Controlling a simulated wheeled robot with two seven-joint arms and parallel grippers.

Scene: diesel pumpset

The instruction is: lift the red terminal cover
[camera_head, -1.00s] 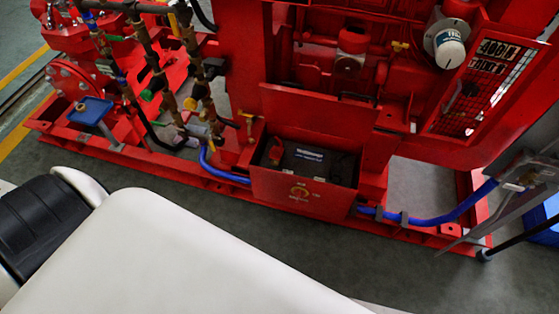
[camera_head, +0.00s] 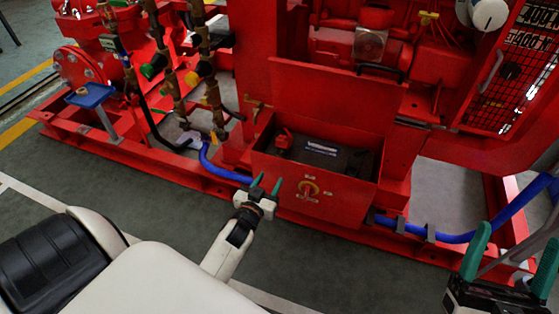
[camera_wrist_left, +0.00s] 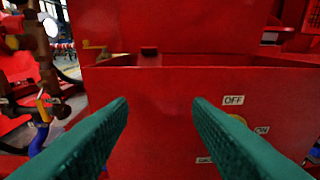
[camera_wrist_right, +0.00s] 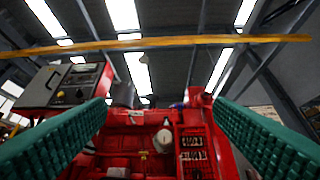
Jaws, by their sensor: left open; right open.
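The red terminal cover (camera_head: 284,139) is a small red piece at the left end of the dark battery (camera_head: 325,154), inside the open red box. In the left wrist view only a small dark red bit (camera_wrist_left: 149,50) shows above the box's front edge; I cannot tell if it is the cover. My left gripper (camera_head: 267,184) is open and empty in front of the box's front wall, below and left of the cover. Its green fingers (camera_wrist_left: 160,118) frame the wall in the left wrist view. My right gripper (camera_head: 512,248) is open and empty at the lower right, far from the box.
The box's front wall (camera_head: 300,192) carries a yellow rotary switch and its raised lid (camera_head: 325,100) stands behind the battery. A blue hose (camera_head: 218,170) runs left of the box. Brass valves and pipes (camera_head: 178,90) stand further left. Floor in front is clear.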

